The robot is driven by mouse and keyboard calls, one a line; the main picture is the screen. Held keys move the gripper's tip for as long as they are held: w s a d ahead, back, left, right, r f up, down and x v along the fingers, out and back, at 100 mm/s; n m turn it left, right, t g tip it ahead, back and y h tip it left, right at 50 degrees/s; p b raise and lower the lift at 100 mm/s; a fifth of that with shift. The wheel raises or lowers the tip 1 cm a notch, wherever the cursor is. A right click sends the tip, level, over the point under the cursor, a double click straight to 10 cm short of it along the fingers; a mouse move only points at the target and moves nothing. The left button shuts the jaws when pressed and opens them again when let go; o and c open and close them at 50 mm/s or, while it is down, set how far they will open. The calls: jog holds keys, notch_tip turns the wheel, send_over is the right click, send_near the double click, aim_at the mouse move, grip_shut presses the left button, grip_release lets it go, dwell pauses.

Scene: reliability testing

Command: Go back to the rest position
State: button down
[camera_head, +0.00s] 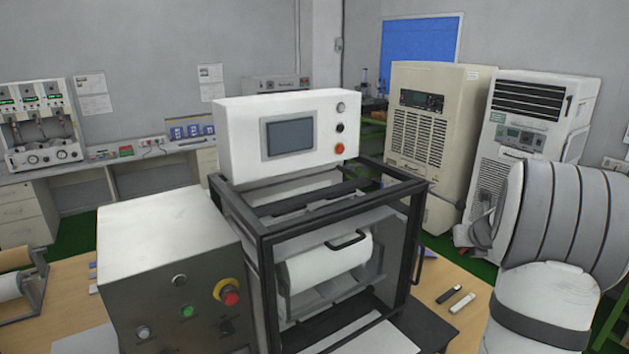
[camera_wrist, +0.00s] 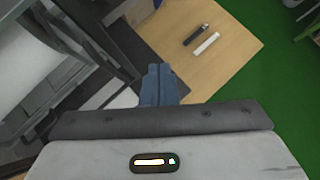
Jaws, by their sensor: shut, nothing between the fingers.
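My gripper (camera_wrist: 158,72) shows in the wrist view with its two blue-grey fingers together and nothing between them. It is above the wooden table (camera_wrist: 232,52), near the table's edge and beside the dark-framed machine (camera_wrist: 88,38). In the head view, parts of my arm fill the right side, and the gripper's fingers cannot be made out there.
The framed machine (camera_head: 262,250) with a white roller (camera_head: 325,266) stands on the table, beside a control box (camera_head: 165,250) with a red button. A black stick (camera_head: 449,294) and a white stick (camera_head: 462,303) lie on the table. Tall cabinets (camera_head: 432,125) stand behind. Green floor (camera_wrist: 262,98) is clear beyond the table edge.

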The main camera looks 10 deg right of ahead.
jog(key=s+a+r+m+h+b, duration=0.2)
jog(key=a+r+m, duration=0.1)
jog(key=a+m, duration=0.4)
jog(key=s+a+r+m+h+b, duration=0.25)
jog(key=a+r+m, duration=0.2)
jog(key=m, duration=0.45)
jog(key=s+a+f+m+g+y+b, duration=0.1)
jog(key=s+a+f+m+g+y, duration=0.1)
jog(key=s+a+f+m, duration=0.2)
jog(key=s+a+f+m+g+y+b, duration=0.1)
jog(key=s+a+f+m, duration=0.4)
jog(key=s+a, duration=0.6)
jog(key=s+a+f+m+g+y+b, duration=0.1)
jog(key=s+a+f+m+g+y, duration=0.1)
jog(key=s+a+m, duration=0.5)
notch_tip(320, 180, down, 2)
jog(key=shift+s+a+f+m+g+y, duration=0.35)
jog(key=shift+s+a+y, duration=0.2)
jog(key=shift+s+y, duration=0.25)
jog(key=shift+r, duration=0.1)
